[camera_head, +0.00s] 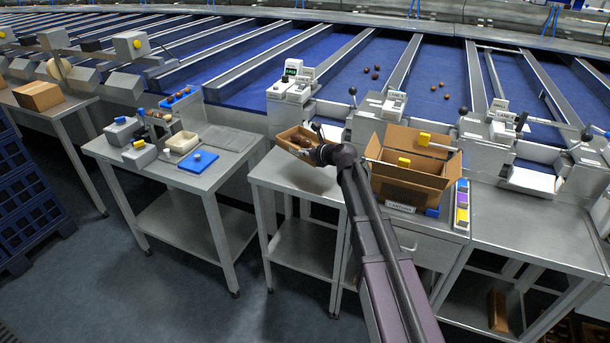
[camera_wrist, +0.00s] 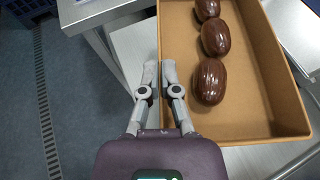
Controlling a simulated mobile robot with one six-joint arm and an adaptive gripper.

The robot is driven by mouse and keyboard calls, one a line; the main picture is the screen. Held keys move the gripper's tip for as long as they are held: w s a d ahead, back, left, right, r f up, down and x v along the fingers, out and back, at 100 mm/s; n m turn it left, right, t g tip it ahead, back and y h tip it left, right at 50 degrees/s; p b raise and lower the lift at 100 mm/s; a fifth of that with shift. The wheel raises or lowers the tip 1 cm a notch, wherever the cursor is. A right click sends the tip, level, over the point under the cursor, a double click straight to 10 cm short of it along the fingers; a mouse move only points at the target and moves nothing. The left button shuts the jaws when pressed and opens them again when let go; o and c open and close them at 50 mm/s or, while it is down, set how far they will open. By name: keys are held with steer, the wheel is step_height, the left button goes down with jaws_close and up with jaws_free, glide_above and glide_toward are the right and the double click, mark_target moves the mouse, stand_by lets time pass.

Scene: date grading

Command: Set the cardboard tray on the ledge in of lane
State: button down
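The cardboard tray (camera_head: 294,148) is a shallow brown open box with dark brown dates in it, at the middle of the head view near the lane machines. In the wrist view the tray (camera_wrist: 262,122) fills the upper right, with dates lined up inside. My gripper (camera_wrist: 158,68) has its fingers close together on either side of the tray's near wall, one outside and one inside. In the head view my gripper (camera_head: 318,152) meets the tray's right side, and the tray looks slightly tilted. A pale ledge (camera_head: 333,132) shows at the lane end, just right of the tray, partly hidden.
A larger open carton (camera_head: 408,180) stands right of my arm, beside a strip of coloured blocks (camera_head: 462,205). A left table (camera_head: 185,178) carries scales and a white dish. Grey lane machines (camera_head: 290,100) line the back. Blue lanes (camera_head: 345,70) hold scattered dates.

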steer(key=shift+f+b, duration=2.7)
steer(key=shift+f, duration=0.2)
steer(key=shift+f+b, duration=1.9)
steer(key=c, duration=0.8)
jaws_free()
steer(key=shift+r, duration=0.1)
